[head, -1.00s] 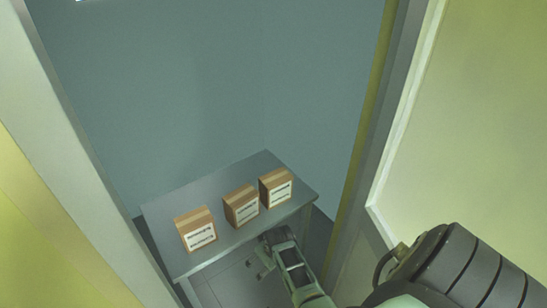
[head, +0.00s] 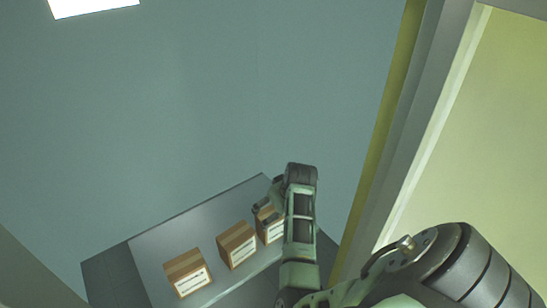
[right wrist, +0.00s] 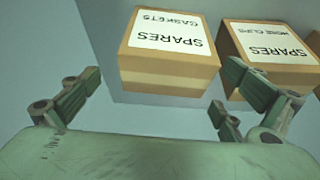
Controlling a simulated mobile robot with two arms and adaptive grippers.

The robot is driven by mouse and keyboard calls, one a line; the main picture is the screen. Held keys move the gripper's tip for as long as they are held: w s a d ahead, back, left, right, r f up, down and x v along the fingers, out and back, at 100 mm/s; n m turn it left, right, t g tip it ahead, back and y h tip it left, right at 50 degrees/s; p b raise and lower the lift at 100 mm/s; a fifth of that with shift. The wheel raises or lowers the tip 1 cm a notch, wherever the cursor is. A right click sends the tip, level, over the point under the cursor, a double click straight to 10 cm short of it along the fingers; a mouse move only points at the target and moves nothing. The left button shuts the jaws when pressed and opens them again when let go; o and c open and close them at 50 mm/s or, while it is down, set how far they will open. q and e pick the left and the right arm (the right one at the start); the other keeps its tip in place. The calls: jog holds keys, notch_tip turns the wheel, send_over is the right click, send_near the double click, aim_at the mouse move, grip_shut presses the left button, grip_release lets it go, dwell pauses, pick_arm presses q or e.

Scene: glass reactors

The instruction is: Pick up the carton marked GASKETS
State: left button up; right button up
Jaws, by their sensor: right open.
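The carton marked GASKETS (right wrist: 168,66) is brown with a white label reading GASKETS SPARES, upside down in the right wrist view. It stands beyond my right gripper's spread fingers. In the head view it appears to be the rightmost carton (head: 269,229), partly hidden by my right gripper and wrist; its label is not readable there. My right gripper (head: 266,197) is open and empty, over the far side of that carton in the picture. I cannot tell whether it touches it. My left gripper is not in view.
The carton marked HOSE CLIPS (right wrist: 270,45) stands beside it, in the middle of the row (head: 238,246). A third carton (head: 187,272) stands at the left. All are on a grey table (head: 160,240) by a blue-grey wall. A door frame (head: 410,130) rises at right.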

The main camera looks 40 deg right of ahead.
aim_at(275, 232)
jog(key=x, duration=0.6)
jog(key=shift+w+a+r, duration=0.15)
jog(key=shift+w+a, duration=0.1)
jog(key=shift+a, duration=0.1)
jog(key=shift+w+f, duration=0.2)
jog(key=shift+f, duration=0.35)
jog(key=c, duration=1.2)
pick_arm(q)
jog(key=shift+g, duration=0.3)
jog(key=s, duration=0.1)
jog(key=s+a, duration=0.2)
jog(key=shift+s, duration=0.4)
pick_arm(e)
jog(key=shift+c, duration=0.3)
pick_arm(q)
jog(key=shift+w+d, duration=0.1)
pick_arm(e)
jog(key=shift+r, duration=0.15)
